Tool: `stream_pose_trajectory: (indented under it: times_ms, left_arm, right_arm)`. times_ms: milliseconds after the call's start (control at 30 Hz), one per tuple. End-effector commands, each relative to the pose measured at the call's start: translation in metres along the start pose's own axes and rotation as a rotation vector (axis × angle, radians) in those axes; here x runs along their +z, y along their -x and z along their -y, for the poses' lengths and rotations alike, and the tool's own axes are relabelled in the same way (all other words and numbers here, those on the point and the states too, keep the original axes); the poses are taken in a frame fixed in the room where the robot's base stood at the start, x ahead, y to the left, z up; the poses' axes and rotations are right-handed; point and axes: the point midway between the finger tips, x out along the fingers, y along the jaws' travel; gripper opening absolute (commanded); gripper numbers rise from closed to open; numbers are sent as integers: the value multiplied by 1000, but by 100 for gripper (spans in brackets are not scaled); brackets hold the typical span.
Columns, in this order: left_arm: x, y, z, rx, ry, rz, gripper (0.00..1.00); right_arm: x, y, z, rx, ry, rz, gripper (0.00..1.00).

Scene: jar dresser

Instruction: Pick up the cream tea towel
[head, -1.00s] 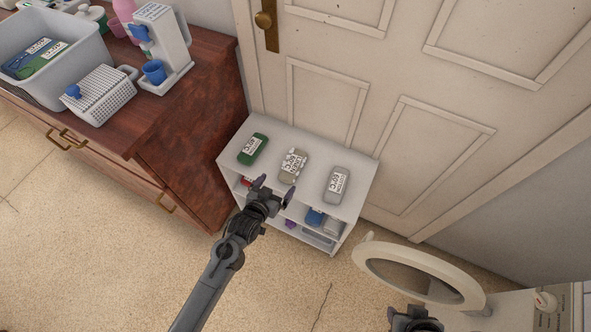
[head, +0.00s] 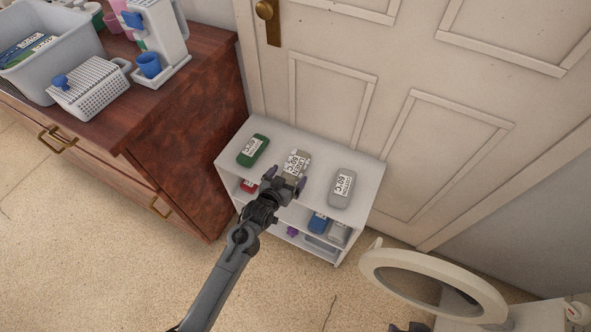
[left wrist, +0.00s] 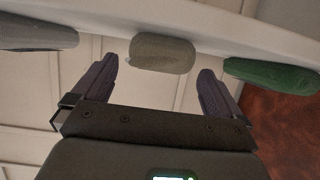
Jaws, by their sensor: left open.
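The cream tea towel appears to be the beige labelled roll (head: 299,160) in the middle of the white shelf unit's top. My left gripper (head: 285,175) is open in front of it and hides its near part in the head view. In the left wrist view the beige roll (left wrist: 162,53) shows just beyond and between the two spread fingers (left wrist: 154,88). Nothing is held, and I cannot tell whether a finger touches the roll. Only a dark bit of what may be my right gripper (head: 408,327) shows at the bottom edge.
A green roll (head: 253,150) lies left of the beige one and a grey roll (head: 342,188) right, on the white shelf unit (head: 230,160). A wooden dresser (head: 190,130) stands left, a door (head: 390,80) behind. An open round machine door (head: 435,285) is at lower right.

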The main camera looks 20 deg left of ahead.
Motion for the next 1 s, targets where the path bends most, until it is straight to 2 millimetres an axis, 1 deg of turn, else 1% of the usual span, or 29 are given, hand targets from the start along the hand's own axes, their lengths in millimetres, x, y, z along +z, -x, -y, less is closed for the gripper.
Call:
stream_pose_trajectory:
  times_ms: [33, 233, 367, 567, 600, 933, 1000]
  left_arm:
    - [2, -10, -1, 0, 2, -2, 100]
    - [0, -32, -2, 0, 2, -1, 100]
    - [-2, -38, -2, 0, 1, -1, 100]
    - [-2, -38, -2, 0, 1, 0, 100]
    - [-2, -38, -2, 0, 1, 0, 98]
    - [-2, -38, -2, 0, 1, 0, 48]
    - [-2, -38, -2, 0, 1, -1, 47]
  right_arm:
    - [3, -10, 0, 0, 0, 0, 43]
    - [7, -22, 0, 2, 2, 2, 43]
    - [8, -23, 0, 3, 3, 2, 43]
    - [7, -22, 0, 3, 4, 2, 43]
    - [7, -22, 0, 3, 4, 2, 43]
    - [7, -22, 0, 3, 4, 1, 43]
    - [7, -22, 0, 3, 4, 1, 43]
